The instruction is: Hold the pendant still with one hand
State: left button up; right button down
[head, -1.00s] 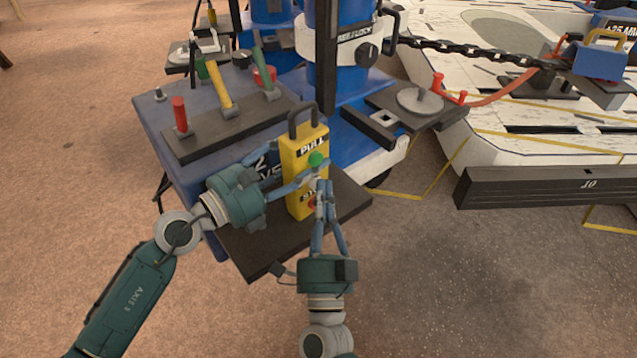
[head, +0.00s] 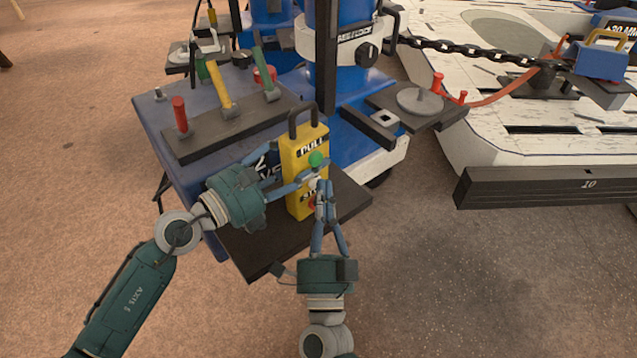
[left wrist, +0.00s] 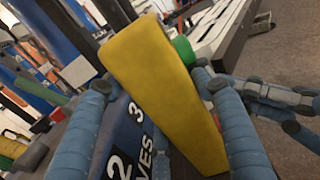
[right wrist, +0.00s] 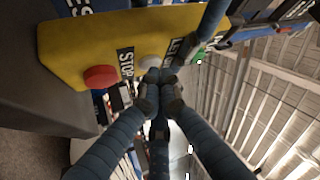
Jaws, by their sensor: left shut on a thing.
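My left gripper (head: 292,165) is shut on the pendant, one finger on each side; the pendant fills the middle of the left wrist view (left wrist: 165,95). My right gripper (head: 324,184) is in front of the pendant's lower face, with its fingertips together. In the right wrist view these fingertips (right wrist: 161,78) are close to a white button (right wrist: 151,64), beside the red stop button (right wrist: 100,77). I cannot tell whether they touch it.
The pendant stands over a dark shelf (head: 258,254) on the blue bench. Behind it are a dark block (head: 228,126) with red, yellow and green levers and a blue column (head: 350,75). A white frame (head: 520,130) with a dark beam lies right. Floor at front right is clear.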

jog(key=shift+s, duration=0.1)
jog(key=shift+s+d, duration=0.6)
jog(key=shift+s, duration=0.1)
jog(key=s+d, duration=0.3)
jog(key=shift+s+d, duration=0.1)
jog(key=shift+s, duration=0.25)
dwell(2.7)
jog(key=s+d+m, duration=0.1)
jog(key=m, duration=0.1)
jog(key=d+m, duration=0.1)
jog(key=m, duration=0.2)
jog(key=s+d+m, duration=0.1)
jog(key=m, duration=0.2)
jog(key=shift+s+f+t, duration=0.3)
jog(key=shift+a, duration=0.1)
